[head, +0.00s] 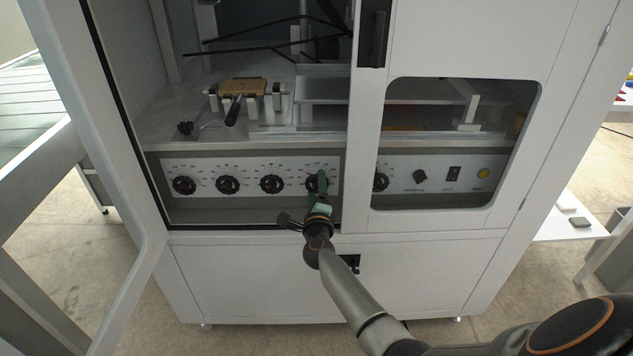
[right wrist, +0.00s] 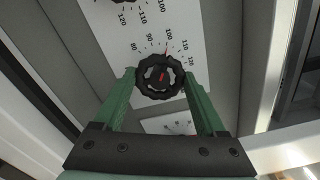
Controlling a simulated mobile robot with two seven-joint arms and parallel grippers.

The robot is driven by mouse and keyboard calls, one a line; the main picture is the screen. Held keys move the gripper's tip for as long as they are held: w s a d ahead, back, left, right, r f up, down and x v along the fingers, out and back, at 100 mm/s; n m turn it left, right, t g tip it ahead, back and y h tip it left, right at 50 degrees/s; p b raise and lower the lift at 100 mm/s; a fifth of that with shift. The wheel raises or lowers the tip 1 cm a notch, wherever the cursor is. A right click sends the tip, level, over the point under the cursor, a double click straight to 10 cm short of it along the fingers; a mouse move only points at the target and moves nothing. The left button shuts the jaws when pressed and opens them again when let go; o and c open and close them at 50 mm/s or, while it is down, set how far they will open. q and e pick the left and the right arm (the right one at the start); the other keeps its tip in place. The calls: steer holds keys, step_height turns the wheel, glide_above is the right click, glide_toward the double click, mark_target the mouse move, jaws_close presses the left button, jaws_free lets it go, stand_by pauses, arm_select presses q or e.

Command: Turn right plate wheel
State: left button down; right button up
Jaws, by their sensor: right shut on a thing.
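My right gripper (head: 318,186) reaches through the open left door of the white machine to a row of black wheels on a white scale panel. It is on the rightmost wheel of the part seen through the open door. In the right wrist view, this black plate wheel (right wrist: 160,91) sits between the green fingertips of the gripper (right wrist: 161,78), one on each side. The fingers are shut on its rim. The wheel has a red mark at its centre, and a scale with numbers such as 80, 90, 100 and 110 lies around it. My left gripper is not in view.
Other black wheels (head: 272,184) lie to the left, and another (head: 380,182) shows behind the right door's window. The open door (head: 130,190) stands at the left. A wooden block (head: 243,87) and a tray sit on the shelf above. The door post (head: 361,150) is close right of the gripper.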

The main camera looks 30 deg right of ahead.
steer(key=shift+n+p, duration=0.5)
steer(key=shift+n, duration=0.9)
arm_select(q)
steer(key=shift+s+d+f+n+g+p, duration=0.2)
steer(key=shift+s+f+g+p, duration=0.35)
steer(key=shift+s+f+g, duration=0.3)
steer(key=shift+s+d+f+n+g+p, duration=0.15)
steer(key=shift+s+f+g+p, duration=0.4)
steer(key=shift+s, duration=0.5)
arm_select(e)
steer(key=shift+f+n, duration=0.15)
steer(key=shift+n, duration=1.65)
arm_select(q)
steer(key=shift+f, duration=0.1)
arm_select(e)
steer(key=o, duration=1.3)
steer(key=shift+s, duration=0.1)
